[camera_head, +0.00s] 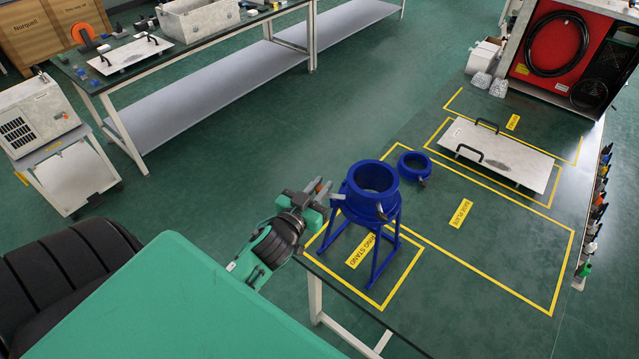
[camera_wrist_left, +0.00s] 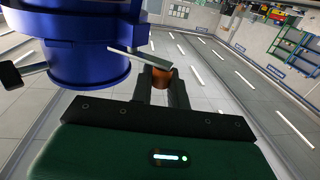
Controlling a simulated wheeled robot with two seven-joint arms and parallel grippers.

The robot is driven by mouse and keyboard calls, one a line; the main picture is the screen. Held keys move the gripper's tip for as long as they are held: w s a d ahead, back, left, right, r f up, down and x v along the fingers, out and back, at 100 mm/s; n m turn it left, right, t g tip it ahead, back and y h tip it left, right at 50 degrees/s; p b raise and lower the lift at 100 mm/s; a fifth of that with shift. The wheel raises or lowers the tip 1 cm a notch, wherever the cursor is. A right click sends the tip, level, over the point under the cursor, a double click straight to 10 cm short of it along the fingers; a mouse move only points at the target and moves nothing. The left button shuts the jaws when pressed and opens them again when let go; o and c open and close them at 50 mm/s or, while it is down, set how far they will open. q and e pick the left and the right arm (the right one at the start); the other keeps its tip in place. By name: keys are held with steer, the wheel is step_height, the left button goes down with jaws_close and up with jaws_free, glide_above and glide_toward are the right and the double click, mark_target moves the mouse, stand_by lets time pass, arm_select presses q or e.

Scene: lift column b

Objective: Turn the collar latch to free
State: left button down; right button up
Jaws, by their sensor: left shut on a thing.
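In the wrist view the collar (camera_wrist_left: 85,62) fills the upper left. A grey latch lever (camera_wrist_left: 138,58) sticks out from its side to a copper-coloured knob (camera_wrist_left: 161,77). My left gripper (camera_head: 322,192) is at the collar's left side. In the wrist view its two fingers (camera_wrist_left: 161,88) are shut on the knob, one on each side. A small grey lug (camera_head: 381,212) shows on the collar's front. My right gripper is not in view.
A white plate with black handles (camera_head: 497,152) lies farther right. A dark bench edge (camera_head: 350,305) is near the stand's front left. Open green floor (camera_head: 330,110) lies behind.

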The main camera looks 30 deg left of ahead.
arm_select(q)
steer(key=m+h, duration=0.1)
steer(key=h, duration=0.1)
steer(key=m+h+p, duration=0.1)
steer(key=shift+w+a+r+h, duration=0.15)
steer(key=shift+w+a+h, duration=0.05)
steer(key=shift+w+h, duration=0.2)
steer(key=w+m+g+h+b, duration=0.1)
steer(key=m+g+h+b, duration=0.1)
steer(key=m+g+h, duration=0.2)
steer(key=w+m+g+h+b, duration=0.1)
steer(key=m+g+h+b, duration=0.2)
steer(key=m+g+h, duration=0.1)
steer(key=w+d+m+g+h+b, duration=0.1)
steer(key=m+g+h+b, duration=0.1)
steer(key=h, duration=0.4)
steer(key=shift+w+d+f+m+g+b, duration=0.15)
steer(key=shift+m+g, duration=0.3)
steer(key=shift+m, duration=0.25)
steer(key=shift+w+a+f+m+g+b, duration=0.15)
steer(key=shift+m+g, duration=0.3)
steer(key=shift+m, duration=0.25)
steer(key=shift+s+d+r+g, duration=0.1)
steer(key=shift+d+r+g, duration=0.05)
steer(key=shift+g, duration=0.35)
steer(key=c, duration=1.4)
jaws_free()
steer(key=shift+d, duration=0.1)
